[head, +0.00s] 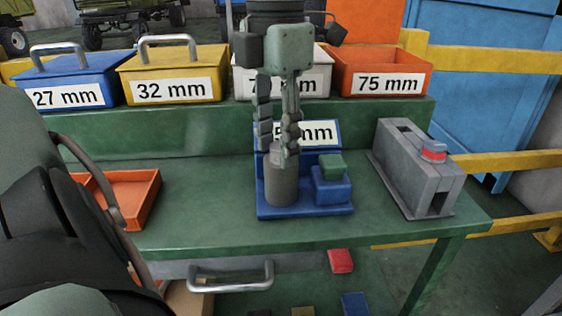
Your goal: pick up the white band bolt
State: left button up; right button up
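My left gripper (279,148) points down over the workbench, in front of the white bin. Its fingertips are just above a grey upright cylinder (281,186) on a blue fixture (305,210). The fingers are close together with a narrow gap. A small light grey piece shows at the tips, but I cannot tell if it is a held part or part of the finger. I cannot make out a white band bolt anywhere; the bin interiors are mostly hidden. My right gripper is not in view.
Blue 27 mm (66,91), yellow 32 mm (173,87), white (315,81) and orange 75 mm (382,80) bins line the raised green shelf. A partly hidden "mm" label (322,132) stands behind the fixture. A grey box with a red button (434,151) is right; an orange tray (131,200) is left.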

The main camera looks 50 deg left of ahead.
pick_arm(q)
grip_shut()
jog(key=shift+r, duration=0.15)
